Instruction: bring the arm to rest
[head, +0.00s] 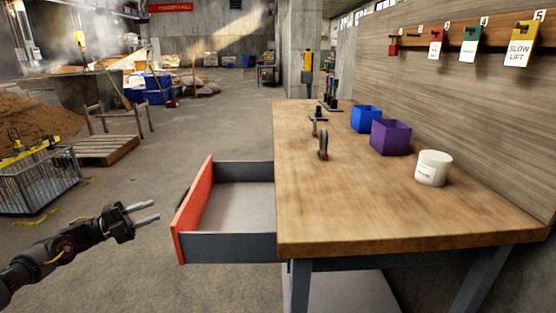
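My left arm (62,250) comes in from the lower left in the head view. My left gripper (151,211) points right, with its two pale fingers apart and nothing between them. It is in the air to the left of an open drawer (193,210) with a red-orange front, apart from it. The drawer sticks out from the left side of the workbench and looks empty inside. My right arm and gripper are not in view.
The wooden workbench (375,215) carries a white tub (433,169), a purple bin (390,138), a blue bin (366,119) and a dark hook-like tool (323,146). Tags hang on the wall (518,52). A wire cage (38,183) and a pallet (103,150) stand at left. Floor between is clear.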

